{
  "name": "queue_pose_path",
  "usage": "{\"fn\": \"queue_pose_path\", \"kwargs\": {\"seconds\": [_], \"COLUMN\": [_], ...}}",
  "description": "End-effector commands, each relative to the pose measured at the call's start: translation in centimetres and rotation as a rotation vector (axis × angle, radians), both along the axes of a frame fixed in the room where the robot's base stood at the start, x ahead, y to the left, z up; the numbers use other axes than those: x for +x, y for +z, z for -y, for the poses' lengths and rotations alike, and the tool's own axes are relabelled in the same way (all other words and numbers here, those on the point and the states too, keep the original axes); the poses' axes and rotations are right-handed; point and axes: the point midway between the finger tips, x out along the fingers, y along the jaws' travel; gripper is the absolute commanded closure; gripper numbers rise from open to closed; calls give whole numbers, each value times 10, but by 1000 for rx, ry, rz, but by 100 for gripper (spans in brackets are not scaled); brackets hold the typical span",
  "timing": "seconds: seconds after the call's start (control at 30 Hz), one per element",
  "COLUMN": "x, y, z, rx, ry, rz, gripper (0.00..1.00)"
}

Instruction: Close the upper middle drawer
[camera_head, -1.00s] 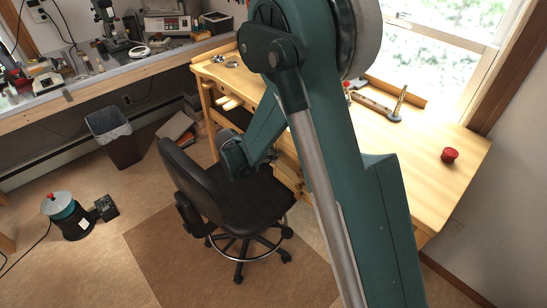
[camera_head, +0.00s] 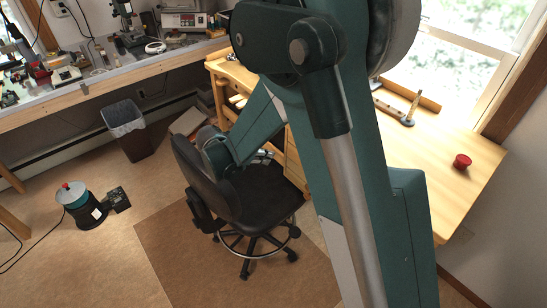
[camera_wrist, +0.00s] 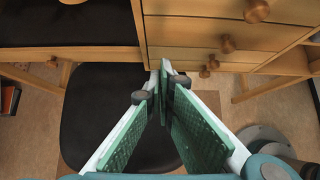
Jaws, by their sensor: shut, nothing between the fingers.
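In the wrist view, light wood drawer fronts (camera_wrist: 195,38) with round wooden knobs are stacked at the upper right. A knob (camera_wrist: 257,10) sits on the uppermost front in view, and another knob (camera_wrist: 227,43) on the front below it. I cannot tell for certain which is the upper middle drawer or how far it stands out. My gripper (camera_wrist: 166,66) is shut and empty, its green-padded fingertips close to the left edge of the drawer stack; contact is unclear. In the head view my arm hides most of the drawers, with a strip of drawer fronts (camera_head: 293,165) showing.
A black office chair (camera_head: 258,192) stands in front of the workbench (camera_head: 455,150), close under my gripper; its seat (camera_wrist: 95,115) fills the left of the wrist view. A bin (camera_head: 125,132) stands left. The floor at front left is mostly open.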

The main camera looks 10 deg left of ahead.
Motion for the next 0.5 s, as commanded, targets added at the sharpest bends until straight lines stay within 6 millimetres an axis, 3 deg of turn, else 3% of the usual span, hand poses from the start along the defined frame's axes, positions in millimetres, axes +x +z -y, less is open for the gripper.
{"fn": "queue_pose_path", "kwargs": {"seconds": [0.5], "x": [-45], "y": [64], "z": [-45], "rx": [0], "ry": [1], "rz": [0], "gripper": [100]}}
